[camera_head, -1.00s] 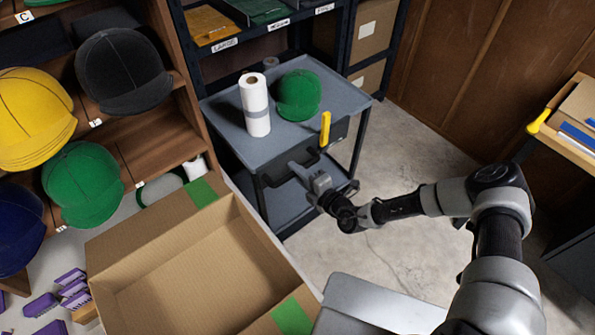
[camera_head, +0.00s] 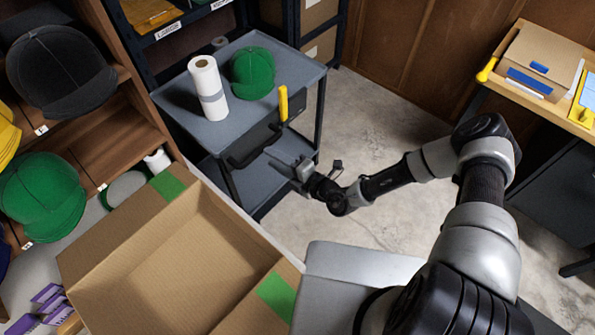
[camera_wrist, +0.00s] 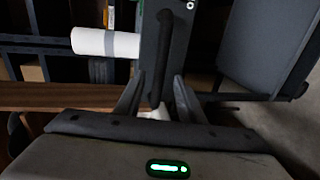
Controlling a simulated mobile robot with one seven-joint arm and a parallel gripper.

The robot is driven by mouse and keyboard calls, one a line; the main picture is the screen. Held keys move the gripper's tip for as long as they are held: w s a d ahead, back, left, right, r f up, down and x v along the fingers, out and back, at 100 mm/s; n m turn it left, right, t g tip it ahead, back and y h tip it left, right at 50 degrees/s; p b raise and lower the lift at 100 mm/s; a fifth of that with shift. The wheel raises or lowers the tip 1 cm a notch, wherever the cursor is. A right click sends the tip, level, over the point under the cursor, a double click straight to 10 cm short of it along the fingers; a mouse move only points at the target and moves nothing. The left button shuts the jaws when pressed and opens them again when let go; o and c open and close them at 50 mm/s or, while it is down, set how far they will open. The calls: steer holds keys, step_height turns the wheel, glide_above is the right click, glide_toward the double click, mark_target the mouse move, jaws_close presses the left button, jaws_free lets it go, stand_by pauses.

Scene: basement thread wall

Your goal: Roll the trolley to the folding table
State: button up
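The trolley (camera_head: 235,110) is grey with two shelves and stands against the dark shelving, upper left of centre. Its black handle (camera_head: 252,150) is on the near side; the handle also shows in the wrist view (camera_wrist: 171,50). My gripper (camera_head: 290,163) is just right of and below the handle, pointing at the trolley. In the wrist view the two fingers (camera_wrist: 158,100) are spread, with the handle's bar in line between them. I see no grip on it; the exact gap is unclear. A wood-topped table (camera_head: 515,88) is at the right; I cannot tell whether it folds.
An open cardboard box (camera_head: 180,255) is in front. A cap shelf (camera_head: 110,130) stands left. Concrete floor (camera_head: 385,120) is clear between trolley and table.

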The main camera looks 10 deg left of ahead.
steer(key=v, duration=1)
steer(key=shift+s+d, duration=0.2)
steer(key=shift+d, duration=0.05)
